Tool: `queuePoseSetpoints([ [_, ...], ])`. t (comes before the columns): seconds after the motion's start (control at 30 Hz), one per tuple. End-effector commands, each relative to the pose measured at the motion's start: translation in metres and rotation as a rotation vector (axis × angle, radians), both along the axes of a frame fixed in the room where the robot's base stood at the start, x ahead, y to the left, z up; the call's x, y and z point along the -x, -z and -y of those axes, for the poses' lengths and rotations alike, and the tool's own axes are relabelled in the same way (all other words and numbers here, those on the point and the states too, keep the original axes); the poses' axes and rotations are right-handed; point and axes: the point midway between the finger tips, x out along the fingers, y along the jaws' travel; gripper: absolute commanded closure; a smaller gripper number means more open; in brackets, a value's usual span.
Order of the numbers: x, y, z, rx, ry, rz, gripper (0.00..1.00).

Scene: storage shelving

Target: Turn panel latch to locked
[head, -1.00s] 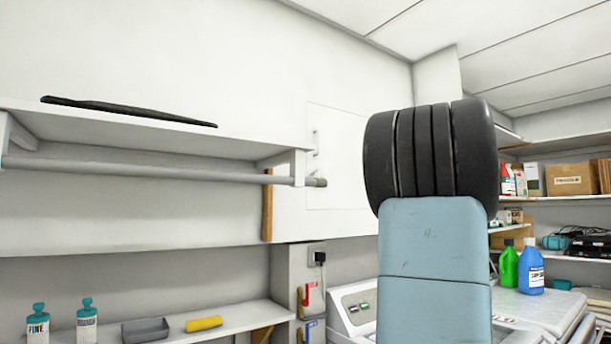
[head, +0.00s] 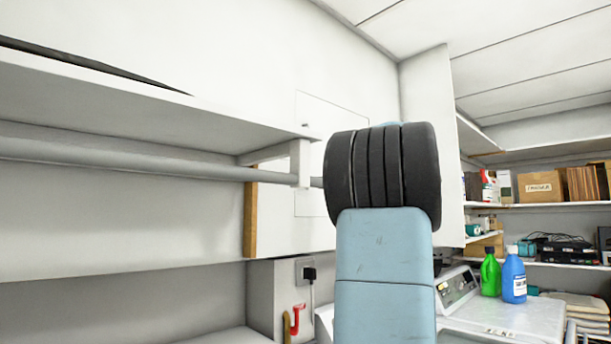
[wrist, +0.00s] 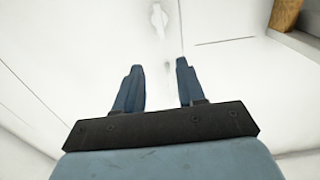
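The white wall panel (head: 345,107) is a flush door with a thin outline, partly hidden behind my arm in the head view. In the wrist view, a small pale latch (wrist: 159,18) shows at the top centre on a white surface, blurred and washed out; I cannot tell which way it is turned. My gripper (wrist: 158,68) is open and empty, its two blue fingers apart and pointing toward the latch, with a visible gap before it. In the head view the gripper is hidden behind my arm.
A white shelf (head: 120,95) with a grey rail (head: 130,165) beneath runs along the left, its end close to my arm. Green (head: 490,273) and blue bottles (head: 514,277) stand on a white machine at right.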

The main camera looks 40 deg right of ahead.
Motion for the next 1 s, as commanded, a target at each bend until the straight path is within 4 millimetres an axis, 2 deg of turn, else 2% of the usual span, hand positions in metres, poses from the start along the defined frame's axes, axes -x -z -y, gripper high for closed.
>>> queuePoseSetpoints([
  [0.6,-0.104,0.001,-0.019,-0.001,-0.010,0.000,0.61],
  [0.8,-0.125,0.001,-0.022,0.000,-0.009,-0.001,0.61],
  [1.0,-0.133,0.000,-0.023,0.001,-0.009,0.000,0.61],
])
